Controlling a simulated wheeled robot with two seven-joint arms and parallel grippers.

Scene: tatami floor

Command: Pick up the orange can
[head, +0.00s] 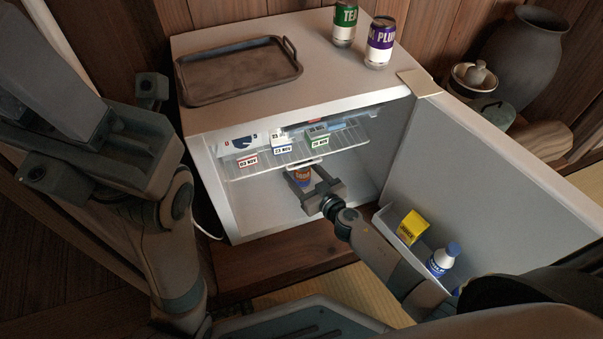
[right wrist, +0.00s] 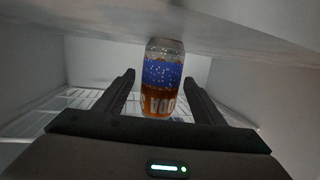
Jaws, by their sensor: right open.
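The orange can (head: 299,176) stands on the floor of the open fridge, below the wire shelf. In the head view my right gripper partly hides it. In the right wrist view the can (right wrist: 163,75), with a blue band and white lettering that appears upside down, shows between the fingers. My right gripper (head: 318,190) reaches into the fridge and is open. In the wrist view its fingers (right wrist: 160,90) lie left and right of the can, with gaps on both sides. My left arm is at the left of the head view, outside the fridge; its finger opening is unclear.
Dated packs (head: 283,144) sit on the wire shelf (head: 296,157) above the can. The fridge door (head: 480,170) stands open at right, its bin holding a yellow pack (head: 411,227) and bottle (head: 443,260). A tray (head: 238,70), green can (head: 345,24) and purple can (head: 380,42) stand on top.

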